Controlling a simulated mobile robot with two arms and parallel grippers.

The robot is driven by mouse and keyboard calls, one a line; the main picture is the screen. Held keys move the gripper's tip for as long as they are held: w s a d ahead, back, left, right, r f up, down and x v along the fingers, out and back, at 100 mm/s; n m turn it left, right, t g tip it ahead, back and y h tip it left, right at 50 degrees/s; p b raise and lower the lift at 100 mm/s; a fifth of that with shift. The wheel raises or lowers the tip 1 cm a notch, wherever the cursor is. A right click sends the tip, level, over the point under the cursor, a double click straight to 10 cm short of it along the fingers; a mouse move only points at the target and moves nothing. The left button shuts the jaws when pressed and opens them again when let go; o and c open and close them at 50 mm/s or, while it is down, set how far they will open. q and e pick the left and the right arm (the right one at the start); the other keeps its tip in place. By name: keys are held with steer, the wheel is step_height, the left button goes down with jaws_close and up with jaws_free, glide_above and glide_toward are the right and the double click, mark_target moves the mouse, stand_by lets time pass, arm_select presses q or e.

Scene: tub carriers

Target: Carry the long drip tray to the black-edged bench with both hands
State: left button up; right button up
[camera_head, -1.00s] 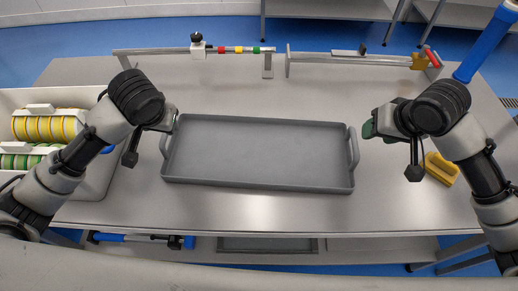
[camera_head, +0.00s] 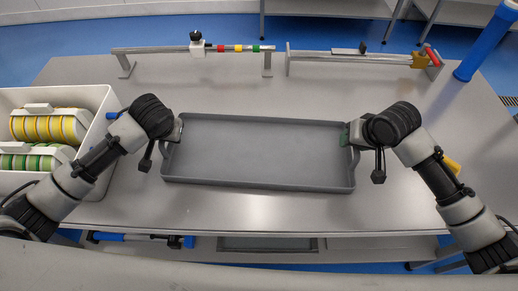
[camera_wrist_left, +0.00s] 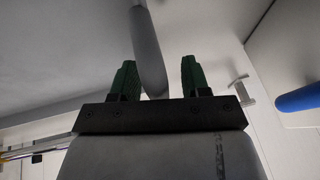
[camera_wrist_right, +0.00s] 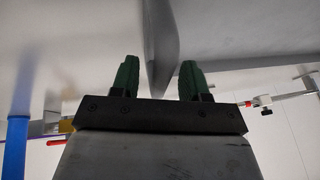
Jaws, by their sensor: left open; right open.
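The long grey drip tray (camera_head: 260,184) lies flat on the steel bench, with an upright handle at each short end. My left gripper (camera_head: 178,130) is at the tray's left end. In the left wrist view its green fingers (camera_wrist_left: 158,78) are open, with the grey left handle (camera_wrist_left: 148,50) between them. My right gripper (camera_head: 348,135) is at the right end. In the right wrist view its open fingers (camera_wrist_right: 160,80) stand either side of the grey right handle (camera_wrist_right: 161,45). I see no black-edged bench clearly.
A white tub (camera_head: 92,140) with yellow and green discs stands at the left. Two metal rails (camera_head: 240,49) (camera_head: 330,55) run along the bench's back. A blue cylinder (camera_head: 485,45) is at the back right. A yellow item (camera_head: 452,165) is partly hidden behind my right arm.

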arm_select(q)
jaws_close()
arm_select(e)
jaws_close()
arm_select(q)
steer(key=shift+r, duration=0.1)
arm_select(e)
steer(key=shift+r, duration=0.1)
